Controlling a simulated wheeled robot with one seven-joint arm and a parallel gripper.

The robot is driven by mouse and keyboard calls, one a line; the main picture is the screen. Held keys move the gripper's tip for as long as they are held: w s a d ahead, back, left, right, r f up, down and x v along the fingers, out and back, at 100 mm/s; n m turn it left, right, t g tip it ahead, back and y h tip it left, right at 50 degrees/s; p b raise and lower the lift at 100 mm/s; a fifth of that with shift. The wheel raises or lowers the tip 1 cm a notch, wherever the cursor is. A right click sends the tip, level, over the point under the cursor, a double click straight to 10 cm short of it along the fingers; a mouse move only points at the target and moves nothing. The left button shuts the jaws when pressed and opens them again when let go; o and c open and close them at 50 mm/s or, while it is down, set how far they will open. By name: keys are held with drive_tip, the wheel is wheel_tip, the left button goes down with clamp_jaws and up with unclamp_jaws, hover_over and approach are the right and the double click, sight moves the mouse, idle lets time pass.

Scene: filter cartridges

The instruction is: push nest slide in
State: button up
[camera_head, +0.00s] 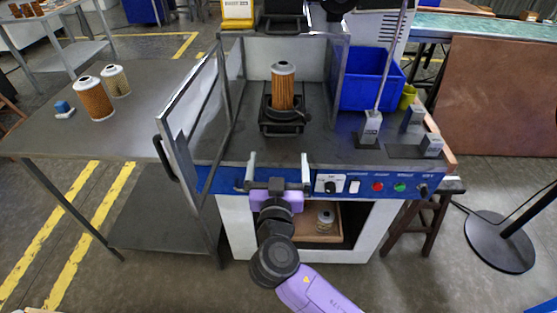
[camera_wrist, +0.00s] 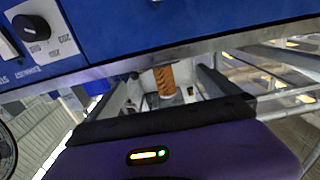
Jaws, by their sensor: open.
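The nest slide (camera_head: 283,126) is a dark frame on the machine's grey deck, inside the chamber opening. An orange pleated filter cartridge (camera_head: 283,88) with a pale metal cap stands upright in it. The cartridge also shows in the wrist view (camera_wrist: 165,79), beyond my fingers. My gripper (camera_head: 278,160) is open and empty at the machine's front edge, in front of the nest slide and apart from it. Its two fingers point toward the machine. The nest's lower part is small and dark, so its exact seat cannot be told.
A framed clear door (camera_head: 190,108) stands swung open at left. The blue control panel (camera_head: 390,187) carries a knob and buttons. A blue bin (camera_head: 368,92) and a lever post (camera_head: 371,125) stand at right. Two more cartridges (camera_head: 95,101) stand on the left table.

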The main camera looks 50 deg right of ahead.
sight(281, 127)
drive_tip(key=c, duration=0.4)
drive_tip(key=shift+m+g, duration=0.4)
drive_tip(key=shift+m, duration=0.1)
drive_tip(key=d+r+p, duration=0.1)
drive_tip(key=r+p, duration=0.1)
drive_tip(key=d+r+p, duration=0.1)
drive_tip(key=r+p, duration=0.3)
drive_tip(key=shift+s+d, duration=0.35)
drive_tip(key=shift+d, duration=0.05)
drive_tip(key=c, duration=1.4)
drive_tip(key=r+n+p, duration=0.1)
drive_tip(key=p, duration=0.1)
drive_tip(key=d+r+g+p, duration=0.1)
drive_tip(key=p, duration=0.1)
drive_tip(key=shift+d+r+n, duration=0.1)
drive_tip(key=shift+r+n, duration=0.05)
drive_tip(key=shift+n, duration=0.25)
clamp_jaws()
drive_tip(key=w+d+f+n+y+p, duration=0.1)
drive_tip(key=w+f+n+p, duration=0.1)
drive_tip(key=n, duration=0.9)
drive_tip(key=w+d+f+n+g+y+p, duration=0.1)
drive_tip(key=n+p, duration=0.3)
drive_tip(key=n, duration=0.8)
drive_tip(key=w+d+f+n+y+p, duration=0.2)
drive_tip(key=w+f+n+p, duration=0.1)
drive_tip(key=n, duration=0.9)
drive_tip(key=shift+w+d+f+g+y+p, duration=0.1)
drive_tip(key=shift+w+d+g+y+p, duration=0.1)
drive_tip(key=shift+w+g+y+p, duration=0.3)
